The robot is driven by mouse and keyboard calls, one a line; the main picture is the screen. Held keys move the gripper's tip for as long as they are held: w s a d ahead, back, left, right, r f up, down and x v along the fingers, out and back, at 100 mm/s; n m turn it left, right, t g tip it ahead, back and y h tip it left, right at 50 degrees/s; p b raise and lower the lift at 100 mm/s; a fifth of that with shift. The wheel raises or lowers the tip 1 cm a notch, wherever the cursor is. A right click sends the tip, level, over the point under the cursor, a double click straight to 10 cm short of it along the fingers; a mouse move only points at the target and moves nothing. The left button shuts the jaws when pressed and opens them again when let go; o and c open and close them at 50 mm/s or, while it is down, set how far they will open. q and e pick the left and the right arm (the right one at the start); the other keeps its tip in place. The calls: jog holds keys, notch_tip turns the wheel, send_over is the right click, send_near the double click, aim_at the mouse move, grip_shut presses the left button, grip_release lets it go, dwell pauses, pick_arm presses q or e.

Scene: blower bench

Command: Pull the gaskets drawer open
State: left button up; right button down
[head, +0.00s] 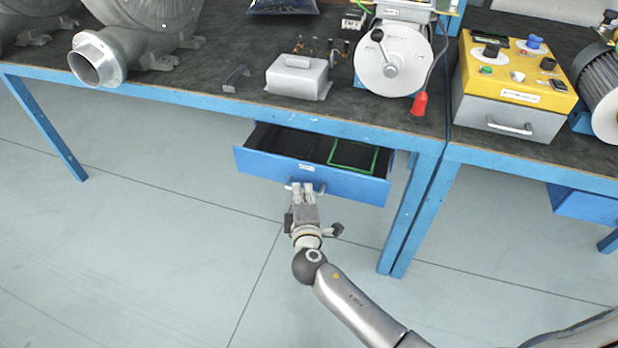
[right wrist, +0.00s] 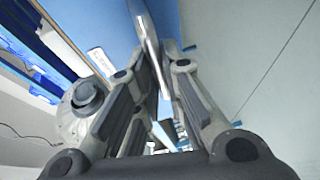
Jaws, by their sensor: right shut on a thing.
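The blue drawer (head: 345,185) under the bench stands partly open, pulled out toward me. Its dark inside shows, with a green square outline (head: 353,155) lying in the right part. A small white label (head: 306,168) is on its front; the writing is too small to read. My right gripper (head: 302,190) is shut on the drawer's bar handle (head: 289,187) at the middle of the front. In the right wrist view, the handle (right wrist: 147,35) runs between the two fingers, and the label (right wrist: 102,62) shows on the blue front. My left gripper is not in view.
A yellow control box (head: 515,75) stands right. Bench legs (head: 410,215) rise right of the drawer. The floor before it is clear.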

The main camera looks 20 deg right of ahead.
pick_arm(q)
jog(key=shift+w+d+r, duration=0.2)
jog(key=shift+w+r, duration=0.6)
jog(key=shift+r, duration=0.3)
pick_arm(e)
jog(key=s+a, duration=0.4)
jog(key=s, duration=0.2)
jog(key=shift+s, duration=0.15)
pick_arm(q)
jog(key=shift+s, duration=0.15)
pick_arm(e)
jog(key=c, duration=1.5)
grip_release()
jog(key=v, duration=1.2)
jog(key=shift+a, duration=0.1)
